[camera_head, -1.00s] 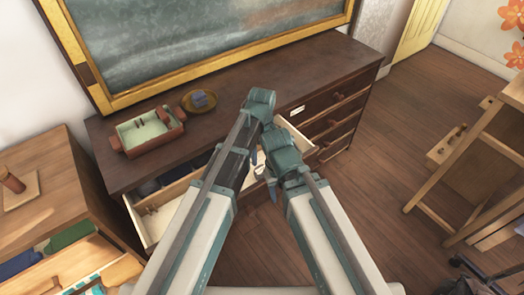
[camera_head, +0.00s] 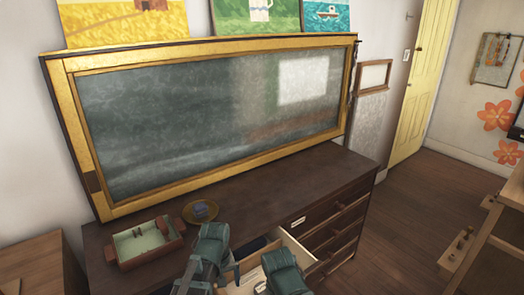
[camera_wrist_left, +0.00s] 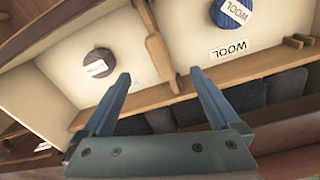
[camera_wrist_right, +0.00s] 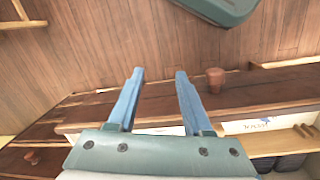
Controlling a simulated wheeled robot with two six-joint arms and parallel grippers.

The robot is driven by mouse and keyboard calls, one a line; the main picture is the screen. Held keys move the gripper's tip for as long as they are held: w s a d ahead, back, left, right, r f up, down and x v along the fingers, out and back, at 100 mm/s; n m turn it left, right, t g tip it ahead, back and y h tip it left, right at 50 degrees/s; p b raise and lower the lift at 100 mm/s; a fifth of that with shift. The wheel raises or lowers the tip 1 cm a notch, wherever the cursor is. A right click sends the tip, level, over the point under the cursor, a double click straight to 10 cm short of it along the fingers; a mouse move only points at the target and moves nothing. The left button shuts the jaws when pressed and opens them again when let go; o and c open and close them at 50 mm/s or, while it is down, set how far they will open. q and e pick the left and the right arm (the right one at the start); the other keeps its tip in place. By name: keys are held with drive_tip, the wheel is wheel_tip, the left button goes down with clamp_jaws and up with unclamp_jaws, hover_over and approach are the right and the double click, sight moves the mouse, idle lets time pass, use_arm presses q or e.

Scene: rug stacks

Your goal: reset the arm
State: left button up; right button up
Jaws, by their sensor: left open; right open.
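My left gripper (camera_wrist_left: 158,95) is open and empty in the left wrist view. It is in front of the open drawer (camera_wrist_left: 185,88), apart from the items inside. In the head view my left arm's end (camera_head: 208,255) shows at the bottom centre, over the dresser front. My right gripper (camera_wrist_right: 156,88) is open and empty in the right wrist view, near the drawer fronts and a round wooden knob (camera_wrist_right: 215,78). In the head view my right arm's end (camera_head: 284,272) is beside the open drawer; its fingers are hidden there.
A framed chalkboard (camera_head: 210,115) stands behind. The drawer holds dark rolls and round pieces with "WOOL" labels. Wooden furniture (camera_head: 480,240) stands at right.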

use_arm(q)
drive_tip(key=s+a+m, duration=0.4)
drive_tip(key=a, duration=0.1)
drive_tip(key=s+d+r+m+y+p, duration=0.1)
drive_tip(key=s+d+r+m+p, duration=0.2)
drive_tip(key=s+d+r+p, duration=0.3)
drive_tip(key=d+r+p, duration=0.4)
drive_tip(key=r+p, duration=0.3)
drive_tip(key=shift+d+r+m+g, duration=0.2)
drive_tip(key=shift+d+m+g, duration=0.1)
drive_tip(key=shift+d+g, duration=0.1)
drive_tip(key=shift+s, duration=0.1)
